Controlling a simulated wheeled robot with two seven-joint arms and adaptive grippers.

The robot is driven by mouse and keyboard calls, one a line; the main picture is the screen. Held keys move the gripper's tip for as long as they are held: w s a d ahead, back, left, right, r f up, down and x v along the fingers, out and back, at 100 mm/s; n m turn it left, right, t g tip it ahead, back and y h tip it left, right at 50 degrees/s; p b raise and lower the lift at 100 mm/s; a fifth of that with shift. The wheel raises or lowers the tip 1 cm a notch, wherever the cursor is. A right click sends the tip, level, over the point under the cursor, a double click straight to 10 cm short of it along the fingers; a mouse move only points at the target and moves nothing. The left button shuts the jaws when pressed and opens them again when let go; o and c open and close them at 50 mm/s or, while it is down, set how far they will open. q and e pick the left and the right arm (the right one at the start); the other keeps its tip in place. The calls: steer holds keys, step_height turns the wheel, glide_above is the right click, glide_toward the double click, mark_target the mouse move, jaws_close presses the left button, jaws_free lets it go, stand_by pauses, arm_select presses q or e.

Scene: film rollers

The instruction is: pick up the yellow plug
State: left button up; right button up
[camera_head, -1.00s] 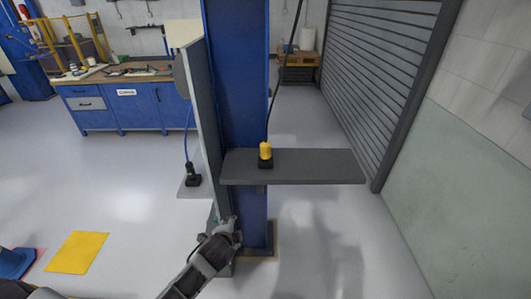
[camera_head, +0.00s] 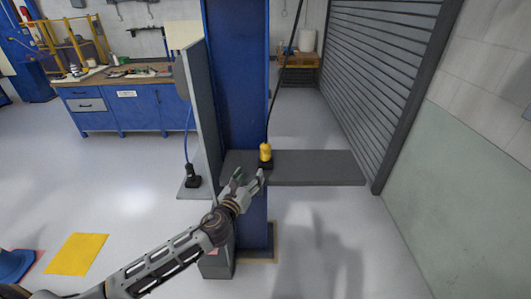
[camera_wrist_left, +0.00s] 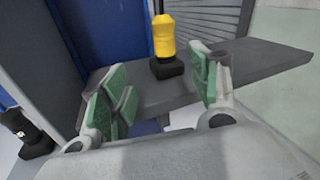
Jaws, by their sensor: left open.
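The yellow plug (camera_head: 265,152) stands upright on a dark grey shelf (camera_head: 320,168) fixed to a blue column, with a black base and a black cable rising from its top. It also shows in the left wrist view (camera_wrist_left: 163,37), beyond and between the green-padded fingers. My left gripper (camera_head: 250,178) is open and empty, just in front of the shelf's front edge and a little left of the plug. In the left wrist view the left gripper's fingers (camera_wrist_left: 158,95) are spread wide, apart from the plug. My right gripper is not in view.
A blue column (camera_head: 235,80) rises behind the shelf, with a grey upright panel (camera_head: 200,110) on its left. A black plug on a blue cable (camera_head: 192,175) stands on a lower ledge to the left. The shelf's right part is bare.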

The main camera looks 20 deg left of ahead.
mark_target(264, 154)
arm_select(q)
steer(key=m, duration=0.2)
steer(key=r+m+h, duration=0.1)
steer(key=shift+w+d, duration=0.3)
steer(key=shift+d, duration=0.05)
steer(key=shift+w+d+p, duration=0.15)
steer(key=shift+w, duration=1.25)
steer(key=shift+w+d+p, duration=0.15)
steer(key=shift+w+p, duration=0.05)
steer(key=shift+w, duration=1.25)
steer(key=shift+w+d+p, duration=0.15)
steer(key=shift+w, duration=1.25)
steer(key=shift+w, duration=0.15)
steer(key=shift+w+a, duration=0.1)
steer(key=shift+w, duration=1.1)
steer(key=shift+w+p, duration=0.3)
steer(key=shift+w, duration=1)
steer(key=shift+f, duration=0.1)
steer(key=shift+c, duration=0.2)
